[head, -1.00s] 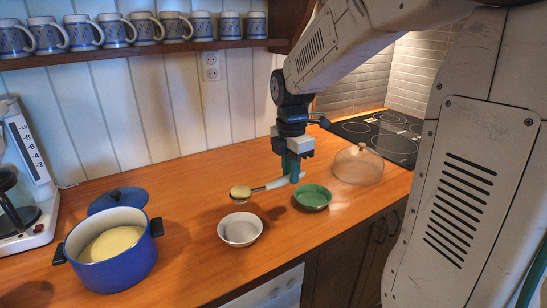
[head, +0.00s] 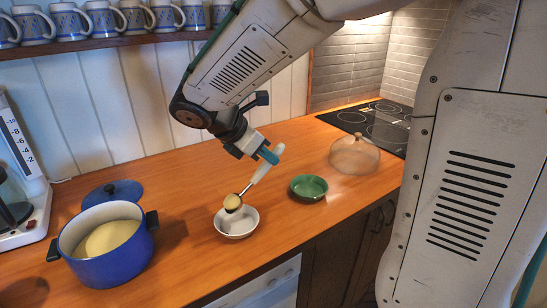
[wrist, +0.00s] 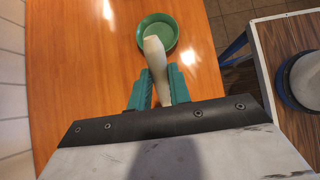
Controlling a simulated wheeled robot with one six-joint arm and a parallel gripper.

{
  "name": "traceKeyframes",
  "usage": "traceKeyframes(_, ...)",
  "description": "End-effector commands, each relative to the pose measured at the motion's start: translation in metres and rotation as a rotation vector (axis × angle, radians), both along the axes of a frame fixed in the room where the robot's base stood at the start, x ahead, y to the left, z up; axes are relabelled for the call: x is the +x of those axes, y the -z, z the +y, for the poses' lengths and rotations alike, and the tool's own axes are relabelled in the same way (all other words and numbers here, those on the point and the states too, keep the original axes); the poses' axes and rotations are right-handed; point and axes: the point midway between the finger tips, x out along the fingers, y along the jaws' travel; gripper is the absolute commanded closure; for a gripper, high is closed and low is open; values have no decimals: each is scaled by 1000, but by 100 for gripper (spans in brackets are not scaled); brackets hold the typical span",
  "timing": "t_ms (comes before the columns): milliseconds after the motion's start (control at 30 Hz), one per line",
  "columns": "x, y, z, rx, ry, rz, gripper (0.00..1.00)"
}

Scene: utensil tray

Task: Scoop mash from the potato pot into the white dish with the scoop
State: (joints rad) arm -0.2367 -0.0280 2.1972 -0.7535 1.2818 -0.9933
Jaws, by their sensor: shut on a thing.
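The blue potato pot (head: 105,262) stands at the left of the counter, with pale mash (head: 108,238) inside. The white dish (head: 237,227) sits at the middle front. My gripper (head: 268,156) is shut on the pale handle of the scoop (head: 264,165), whose handle slants up to the right. The scoop's bowl, with pale mash (head: 233,202) in it, is over the white dish; I cannot tell whether it touches the rim. The wrist view shows the handle (wrist: 155,68) between the green fingers, while the scoop's bowl is out of that view.
A green bowl (head: 308,187) sits right of the white dish and also shows in the wrist view (wrist: 158,31). A clear dome (head: 354,157) stands farther right, near the cooktop (head: 372,124). A blue lid (head: 112,193) lies behind the pot. A coffee maker (head: 22,170) stands at far left.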

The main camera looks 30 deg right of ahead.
Motion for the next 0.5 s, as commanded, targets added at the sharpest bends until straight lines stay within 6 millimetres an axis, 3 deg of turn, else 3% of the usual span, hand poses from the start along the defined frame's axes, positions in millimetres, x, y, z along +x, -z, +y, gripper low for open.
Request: traceKeyframes(500,1,-24,46,-377,-4,1,100)
